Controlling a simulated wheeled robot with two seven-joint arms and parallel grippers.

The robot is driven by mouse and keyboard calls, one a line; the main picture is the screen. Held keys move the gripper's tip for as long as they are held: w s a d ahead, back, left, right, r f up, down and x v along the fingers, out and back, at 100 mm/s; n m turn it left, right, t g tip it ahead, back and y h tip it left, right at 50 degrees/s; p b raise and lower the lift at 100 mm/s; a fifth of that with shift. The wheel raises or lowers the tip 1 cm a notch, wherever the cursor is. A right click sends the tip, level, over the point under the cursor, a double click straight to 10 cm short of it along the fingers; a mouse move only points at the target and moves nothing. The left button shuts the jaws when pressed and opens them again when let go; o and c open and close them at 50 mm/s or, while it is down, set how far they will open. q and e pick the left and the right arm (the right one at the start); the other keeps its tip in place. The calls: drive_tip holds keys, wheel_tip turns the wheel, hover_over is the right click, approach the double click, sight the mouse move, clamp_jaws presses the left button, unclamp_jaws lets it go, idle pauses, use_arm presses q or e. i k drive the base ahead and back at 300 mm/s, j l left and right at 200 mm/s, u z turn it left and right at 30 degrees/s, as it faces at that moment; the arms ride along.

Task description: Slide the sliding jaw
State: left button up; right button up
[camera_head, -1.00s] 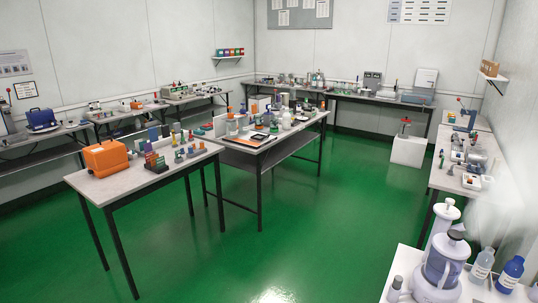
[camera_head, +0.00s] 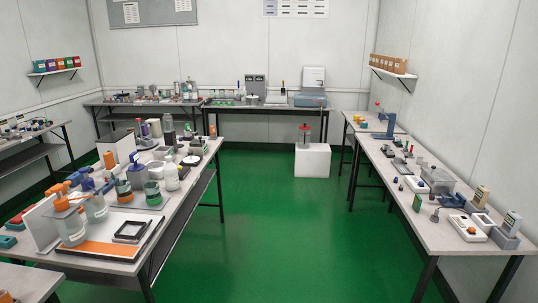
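I cannot make out a sliding jaw at this distance. The long table on the right (camera_head: 437,232) bears several small instruments, too small to tell in detail. Among them are a blue upright device (camera_head: 387,124) at its far part and a clear-topped box (camera_head: 438,179) in the middle. A white handheld device with an orange knob (camera_head: 468,228) and grey-based testers (camera_head: 506,232) sit near its front end. Neither of my grippers is in view.
A long table on the left (camera_head: 192,203) holds bottles, beakers and a framed tray. Benches with equipment (camera_head: 262,107) line the back wall. A white pedestal (camera_head: 312,161) stands on the floor. The green floor (camera_head: 270,235) between the tables is clear.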

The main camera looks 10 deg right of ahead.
sight(397, 160)
drive_tip(key=i+l+z, duration=0.15)
drive_tip(key=i+z, duration=0.25)
drive_tip(key=i, duration=0.7)
drive_tip(key=i+j+z, duration=0.2)
drive_tip(key=i+z, duration=0.15)
drive_tip(key=i, duration=0.7)
